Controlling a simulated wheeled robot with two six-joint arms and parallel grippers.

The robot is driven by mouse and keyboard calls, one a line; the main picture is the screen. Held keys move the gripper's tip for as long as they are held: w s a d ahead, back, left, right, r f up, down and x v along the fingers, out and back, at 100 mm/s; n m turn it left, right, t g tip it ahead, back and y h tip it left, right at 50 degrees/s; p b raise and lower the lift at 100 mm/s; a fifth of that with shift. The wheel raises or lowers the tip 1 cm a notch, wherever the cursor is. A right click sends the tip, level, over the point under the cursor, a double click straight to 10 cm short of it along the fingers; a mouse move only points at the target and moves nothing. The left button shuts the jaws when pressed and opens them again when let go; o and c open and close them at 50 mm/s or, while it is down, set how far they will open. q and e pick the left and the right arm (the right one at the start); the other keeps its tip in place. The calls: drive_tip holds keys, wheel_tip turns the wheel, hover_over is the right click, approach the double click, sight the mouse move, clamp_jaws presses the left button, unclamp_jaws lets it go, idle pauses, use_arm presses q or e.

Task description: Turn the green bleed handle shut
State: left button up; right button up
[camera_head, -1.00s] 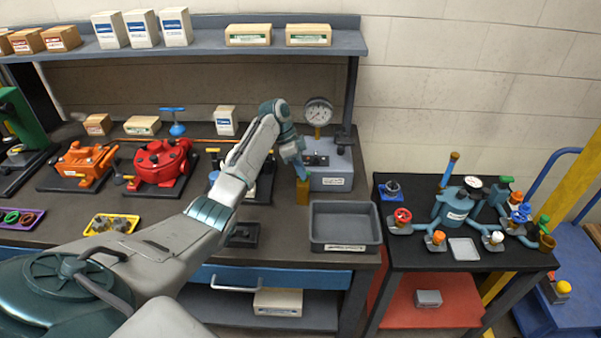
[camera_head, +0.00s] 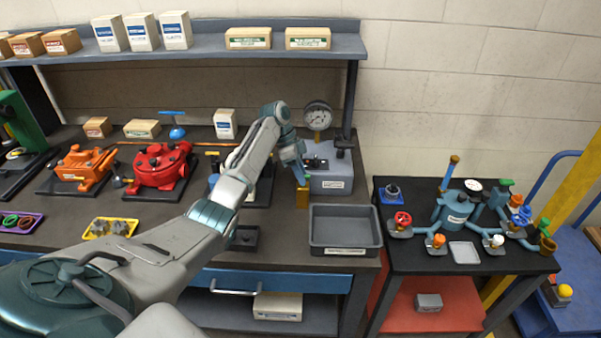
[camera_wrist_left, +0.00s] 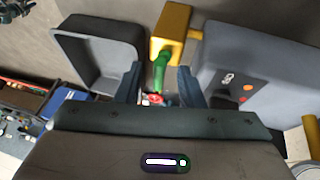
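The green bleed handle (camera_wrist_left: 160,68) shows in the left wrist view, sticking out from a yellow valve body (camera_wrist_left: 172,28) on the side of a grey test unit (camera_wrist_left: 250,65). My left gripper (camera_wrist_left: 160,88) is open, with one finger on each side of the handle and gaps visible between. In the head view the left gripper (camera_head: 300,172) is just above the yellow valve body (camera_head: 302,197), beside the grey test unit (camera_head: 332,182) with its gauge (camera_head: 318,115). The green handle is hidden there behind the gripper. My right gripper is not in view.
A grey open bin (camera_head: 345,250) stands close in front of the valve. A red pump (camera_head: 160,165) and an orange pump (camera_head: 85,165) stand left on the bench. A black side table (camera_head: 405,258) at right carries a blue manifold (camera_head: 455,208). A shelf (camera_head: 200,45) runs above.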

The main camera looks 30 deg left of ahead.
use_arm(q)
drive_tip(key=shift+r, duration=0.1)
drive_tip(key=shift+a+r+b, duration=0.2)
drive_tip(key=shift+r+b, duration=0.05)
drive_tip(key=shift+b, duration=0.05)
drive_tip(key=v, duration=1)
drive_tip(key=shift+p, duration=0.45)
drive_tip(key=shift+s, duration=0.1)
